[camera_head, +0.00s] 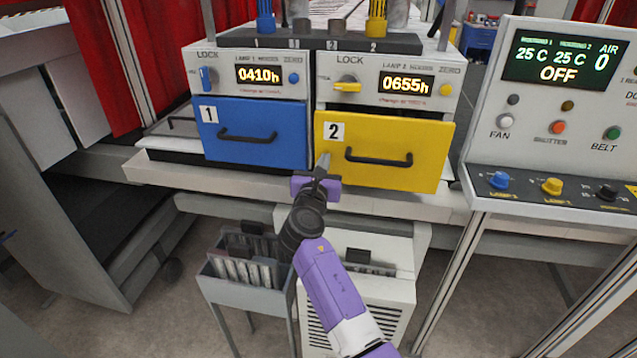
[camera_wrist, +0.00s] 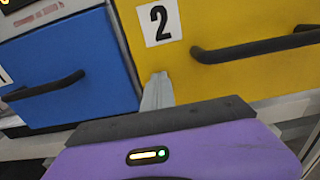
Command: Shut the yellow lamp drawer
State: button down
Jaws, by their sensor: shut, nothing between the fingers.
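The yellow lamp drawer (camera_head: 421,134), marked 2, has a black bar handle (camera_head: 378,158) across its front. Its front looks a little forward of the blue drawer's front and the housing above, so it seems partly out; how far is hard to tell. My gripper (camera_head: 323,161) is shut and empty, with its tips at the lower left part of the yellow front, left of the handle. In the wrist view the shut fingers (camera_wrist: 157,90) are just below the number 2 label, over the yellow front (camera_wrist: 230,75). I cannot tell whether they touch it.
The blue drawer (camera_head: 253,130), marked 1, is to the left with its own handle. Lock knobs and hour displays sit above both drawers. A control panel (camera_head: 560,95) stands on the right. A grey bin (camera_head: 248,275) and a white unit (camera_head: 375,290) are below the bench.

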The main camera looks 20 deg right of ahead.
aim_at(328, 151)
jog(key=b+x, duration=0.1)
jog(key=x, duration=0.3)
jog(key=shift+w+d+f, duration=0.1)
jog(key=shift+w, duration=0.05)
jog(key=shift+w+d+r, duration=0.1)
jog(key=shift+r, duration=0.2)
jog(key=shift+r, duration=0.1)
